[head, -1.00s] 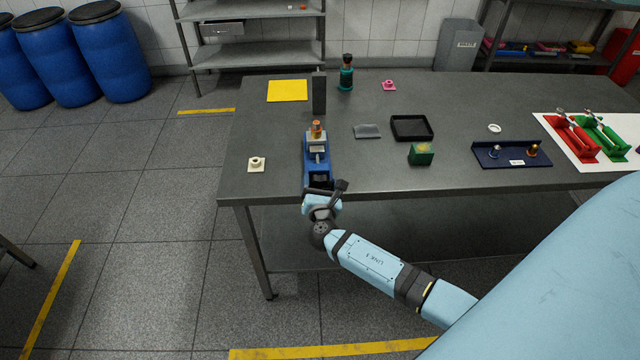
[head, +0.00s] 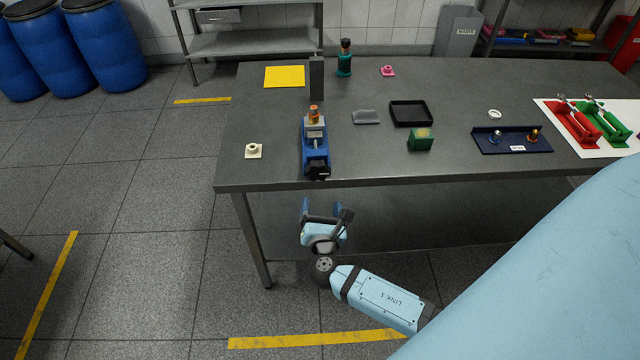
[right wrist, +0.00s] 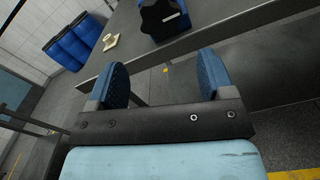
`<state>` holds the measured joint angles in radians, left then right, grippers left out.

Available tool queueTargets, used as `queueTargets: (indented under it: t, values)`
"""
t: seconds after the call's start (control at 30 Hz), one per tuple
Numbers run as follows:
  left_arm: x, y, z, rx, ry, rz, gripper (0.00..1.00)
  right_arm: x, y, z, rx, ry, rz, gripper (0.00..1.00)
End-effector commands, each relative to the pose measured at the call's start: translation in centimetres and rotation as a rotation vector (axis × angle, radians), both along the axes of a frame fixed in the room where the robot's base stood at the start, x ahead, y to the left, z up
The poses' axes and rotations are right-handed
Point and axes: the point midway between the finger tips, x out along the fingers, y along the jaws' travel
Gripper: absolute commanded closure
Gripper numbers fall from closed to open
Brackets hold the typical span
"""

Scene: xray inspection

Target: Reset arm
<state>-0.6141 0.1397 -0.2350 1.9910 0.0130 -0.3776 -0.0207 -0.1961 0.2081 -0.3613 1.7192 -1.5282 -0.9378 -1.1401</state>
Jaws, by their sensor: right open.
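My right gripper (head: 321,207) is in front of the table's front edge in the head view, below the blue device (head: 315,150). In the right wrist view its two blue finger pads (right wrist: 162,80) are wide apart with nothing between them. The blue device stands on the table near the front edge, with an orange-topped piece on it. Its dark end (right wrist: 163,20) shows at the top of the right wrist view, apart from the fingers. My left gripper is not in view.
The grey table (head: 270,170) holds a cream piece (head: 253,151), a green block (head: 421,139), a black tray (head: 411,125), a navy fixture (head: 512,140) and a yellow sheet (head: 285,77). Blue barrels (head: 104,45) stand at back left. The floor in front of the table is open.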

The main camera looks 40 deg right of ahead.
Motion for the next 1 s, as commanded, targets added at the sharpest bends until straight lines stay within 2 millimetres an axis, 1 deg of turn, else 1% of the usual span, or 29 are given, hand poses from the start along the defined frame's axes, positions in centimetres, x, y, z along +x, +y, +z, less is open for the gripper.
queueTargets:
  t: [0.03,0.17,0.67,0.77,0.87,0.97,1.0]
  values:
    - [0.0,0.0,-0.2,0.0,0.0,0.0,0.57,-0.5,0.3,-0.1,0.0,0.001,0.0,0.25]
    - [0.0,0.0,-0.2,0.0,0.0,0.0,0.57,-1.0,0.6,0.0,0.0,-0.001,-0.001,0.25]
    - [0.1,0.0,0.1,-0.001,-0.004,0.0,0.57,-1.0,0.6,0.0,0.0,-0.001,0.0,0.25]
    - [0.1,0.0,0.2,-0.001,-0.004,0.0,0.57,-1.3,0.7,-0.3,0.041,0.004,0.003,0.25]
    - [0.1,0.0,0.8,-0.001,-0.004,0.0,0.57,-2.3,0.9,-1.4,0.212,0.018,0.015,0.25]
    - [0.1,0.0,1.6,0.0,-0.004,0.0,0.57,-4.5,1.9,-3.3,0.543,0.033,0.018,0.25]
    - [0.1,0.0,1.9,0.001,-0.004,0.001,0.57,-5.5,2.5,-4.1,0.709,0.034,0.009,0.25]
